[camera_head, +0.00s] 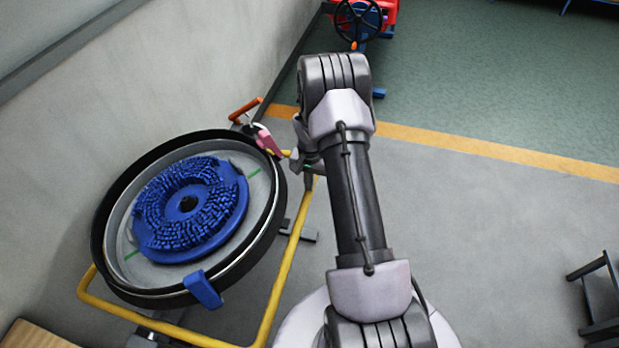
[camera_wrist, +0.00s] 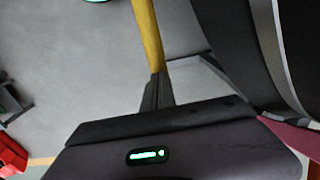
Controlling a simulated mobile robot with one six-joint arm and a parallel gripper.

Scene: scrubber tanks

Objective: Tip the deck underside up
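The round deck (camera_head: 100,235) has a black outer rim and a blue bristle brush (camera_head: 190,205) on a pale disc, with the bristles facing the head camera. It leans tilted within a yellow tube frame (camera_head: 285,270). A blue block (camera_head: 203,289) sits on its near rim and an orange handle (camera_head: 245,109) is at its far edge. My gripper (camera_head: 266,138), with pinkish fingers, is at the far right rim beside the handle. Contact and finger opening are unclear. The wrist view shows the deck's dark rim (camera_wrist: 235,45) at right; the fingertips are mostly out of view.
A pale wall (camera_head: 170,80) stands close behind and left of the deck. A red machine with a black handwheel (camera_head: 358,20) is at the top. A dark step-like stand (camera_head: 600,297) is at right.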

